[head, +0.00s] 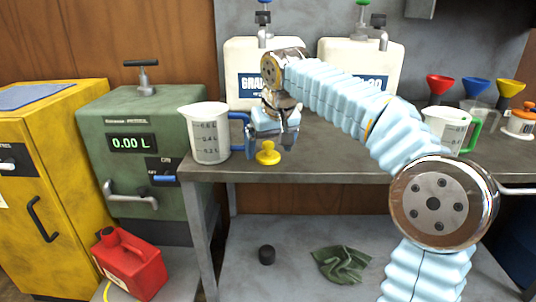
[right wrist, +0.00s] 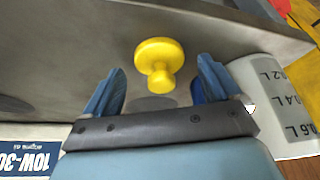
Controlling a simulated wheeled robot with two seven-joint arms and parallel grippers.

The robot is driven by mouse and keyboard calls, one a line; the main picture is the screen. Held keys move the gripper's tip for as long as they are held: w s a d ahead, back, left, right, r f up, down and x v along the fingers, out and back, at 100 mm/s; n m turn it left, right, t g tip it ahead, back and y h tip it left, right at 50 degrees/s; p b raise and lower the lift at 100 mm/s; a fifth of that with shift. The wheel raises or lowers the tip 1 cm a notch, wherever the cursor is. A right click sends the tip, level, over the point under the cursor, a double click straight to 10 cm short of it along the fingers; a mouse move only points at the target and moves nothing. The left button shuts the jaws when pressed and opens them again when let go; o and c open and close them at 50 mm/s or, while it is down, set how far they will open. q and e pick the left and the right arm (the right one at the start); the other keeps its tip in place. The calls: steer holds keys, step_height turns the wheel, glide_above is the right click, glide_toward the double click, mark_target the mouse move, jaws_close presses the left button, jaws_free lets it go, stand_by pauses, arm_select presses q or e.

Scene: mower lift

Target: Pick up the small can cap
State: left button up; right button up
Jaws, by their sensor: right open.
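A small yellow cap (head: 268,153) with a round flange and a knob stands near the front edge of the grey workbench (head: 330,160). In the right wrist view the yellow cap (right wrist: 159,62) lies just ahead of and between the two blue fingers. My right gripper (head: 270,138) is over the bench just behind the cap; in the right wrist view the gripper (right wrist: 160,80) is open, with a gap on each side of the cap's knob. The fingertips partly hide behind the gripper body in the head view. My left gripper is not in view.
A measuring jug (head: 209,135) with a blue handle stands close left of my gripper. White canisters (head: 247,58) stand behind. Another jug (head: 444,128) and several funnels (head: 475,88) are at right.

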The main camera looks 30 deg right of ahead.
steer(key=shift+w+f, duration=0.15)
steer(key=shift+f, duration=0.3)
steer(key=shift+c, duration=0.4)
steer(key=c, duration=1)
steer(key=shift+r, duration=0.1)
steer(key=shift+c, duration=0.2)
